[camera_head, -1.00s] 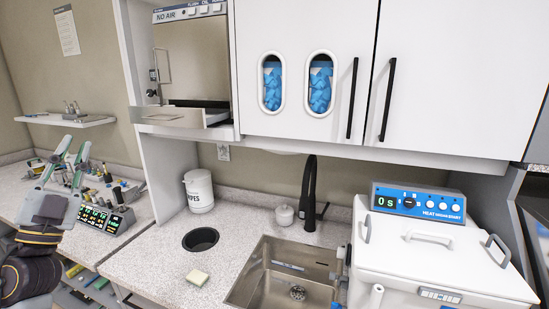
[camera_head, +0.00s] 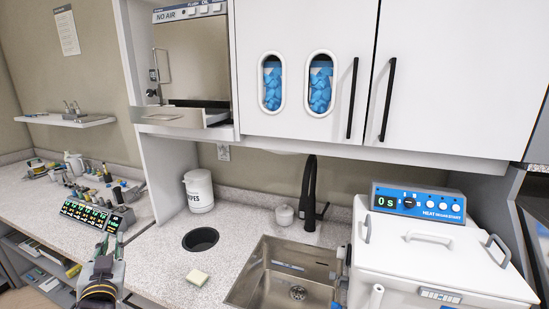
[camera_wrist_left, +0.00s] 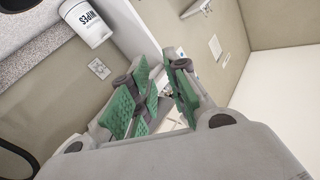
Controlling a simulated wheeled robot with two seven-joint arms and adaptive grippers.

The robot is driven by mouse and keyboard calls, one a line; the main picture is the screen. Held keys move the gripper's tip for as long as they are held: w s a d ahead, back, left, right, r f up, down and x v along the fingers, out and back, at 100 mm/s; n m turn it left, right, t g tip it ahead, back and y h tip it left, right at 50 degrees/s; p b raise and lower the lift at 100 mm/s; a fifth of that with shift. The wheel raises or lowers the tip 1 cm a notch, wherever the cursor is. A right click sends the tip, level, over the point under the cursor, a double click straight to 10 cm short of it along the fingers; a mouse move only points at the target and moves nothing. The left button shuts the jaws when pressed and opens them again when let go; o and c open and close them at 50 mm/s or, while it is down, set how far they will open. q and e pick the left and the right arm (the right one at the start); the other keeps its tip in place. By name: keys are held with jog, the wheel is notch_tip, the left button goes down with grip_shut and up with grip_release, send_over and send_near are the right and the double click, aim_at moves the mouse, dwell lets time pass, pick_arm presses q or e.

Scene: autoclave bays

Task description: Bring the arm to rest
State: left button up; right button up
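My left gripper (camera_head: 110,247) is low at the left in the head view, in front of the left counter's front edge, fingers pointing up. In the left wrist view, its green-padded fingers (camera_wrist_left: 163,98) stand apart with nothing held between them. The gripper is clear of the counter items as far as I can see. My right arm and gripper do not show in either view.
The left counter holds a charger with lit displays (camera_head: 98,215) and several small bottles and tools. A white bath unit (camera_head: 440,262) stands at far right.

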pick_arm(q)
jog(key=s+d+f+m+g+h, duration=0.1)
jog(key=s+d+f+g+h, duration=0.2)
jog(key=f, duration=0.6)
jog(key=s+d+f+g+h, duration=0.1)
jog(key=s+d+f+g, duration=0.4)
jog(key=f, duration=0.5)
jog(key=s+d+f+m+g+h, duration=0.3)
jog(key=s+d+f+g+h, duration=0.15)
jog(key=s+d+f, duration=0.55)
jog(key=s+f+g, duration=0.1)
jog(key=s+f, duration=0.1)
jog(key=f, duration=1.5)
jog(key=s+f+g, duration=0.1)
jog(key=s+f, duration=0.2)
jog(key=f, duration=1.3)
jog(key=s+a+f+g, duration=0.1)
jog(key=s+a+f, duration=0.2)
jog(key=s+f, duration=1.6)
jog(key=shift+s, duration=1.2)
